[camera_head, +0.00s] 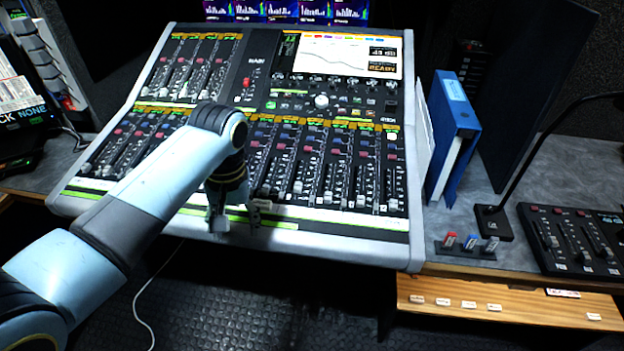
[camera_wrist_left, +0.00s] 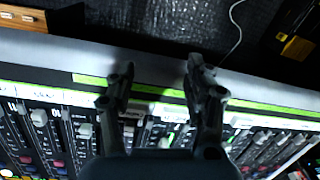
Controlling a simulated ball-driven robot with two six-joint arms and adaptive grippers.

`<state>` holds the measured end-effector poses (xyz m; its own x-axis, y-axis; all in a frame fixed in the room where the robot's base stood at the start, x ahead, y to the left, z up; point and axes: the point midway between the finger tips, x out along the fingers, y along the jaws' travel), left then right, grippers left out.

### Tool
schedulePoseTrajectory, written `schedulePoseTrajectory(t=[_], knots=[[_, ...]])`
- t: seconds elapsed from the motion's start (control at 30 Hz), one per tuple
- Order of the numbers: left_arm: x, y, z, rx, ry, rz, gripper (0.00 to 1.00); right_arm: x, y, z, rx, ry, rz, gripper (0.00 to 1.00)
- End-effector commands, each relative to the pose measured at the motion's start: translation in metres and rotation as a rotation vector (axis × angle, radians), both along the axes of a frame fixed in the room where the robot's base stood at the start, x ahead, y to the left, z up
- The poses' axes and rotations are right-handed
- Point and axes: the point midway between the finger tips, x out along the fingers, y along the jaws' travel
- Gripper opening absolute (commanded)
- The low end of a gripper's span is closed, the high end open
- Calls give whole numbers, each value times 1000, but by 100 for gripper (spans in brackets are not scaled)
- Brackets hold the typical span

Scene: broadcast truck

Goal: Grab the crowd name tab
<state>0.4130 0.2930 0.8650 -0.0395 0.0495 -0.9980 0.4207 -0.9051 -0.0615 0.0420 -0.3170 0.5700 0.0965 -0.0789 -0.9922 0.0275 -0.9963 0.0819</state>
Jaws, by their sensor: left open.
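Several small white tabs (camera_head: 443,301) lie on the wooden ledge (camera_head: 520,303) at the lower right; their lettering is too small to read, so I cannot tell which is the crowd one. The left gripper hangs over the front edge of the mixing console (camera_head: 310,243). In the left wrist view its two fingers (camera_wrist_left: 160,72) are apart, with nothing held between them, over the green and white strip. My right gripper is out of view.
Right of the console stand a blue binder (camera_head: 452,130), a small rack of coloured-top pieces (camera_head: 466,247), a gooseneck lamp base (camera_head: 494,222) and a small fader panel (camera_head: 575,240). A white cable (camera_head: 140,300) hangs below left. Open floor lies in front.

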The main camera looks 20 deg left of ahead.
Motion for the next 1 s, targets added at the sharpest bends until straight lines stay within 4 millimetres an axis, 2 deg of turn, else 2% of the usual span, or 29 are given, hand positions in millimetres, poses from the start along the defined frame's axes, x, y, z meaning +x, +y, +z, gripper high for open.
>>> schedulePoseTrajectory(t=[0.03,0.1,0.17,0.23,0.47,0.77,1.0], knots=[[20,1,34,3,-46,-2,53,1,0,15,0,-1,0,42],[42,1,62,5,-100,-5,53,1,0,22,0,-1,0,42],[55,2,78,7,-126,-5,53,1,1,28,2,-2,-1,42],[63,2,84,7,-140,-6,53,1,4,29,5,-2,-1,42],[69,4,47,5,-142,-6,53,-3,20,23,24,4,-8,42],[76,5,20,5,-144,-7,53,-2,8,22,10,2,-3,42],[84,7,-14,6,-143,-7,53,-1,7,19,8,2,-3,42]])
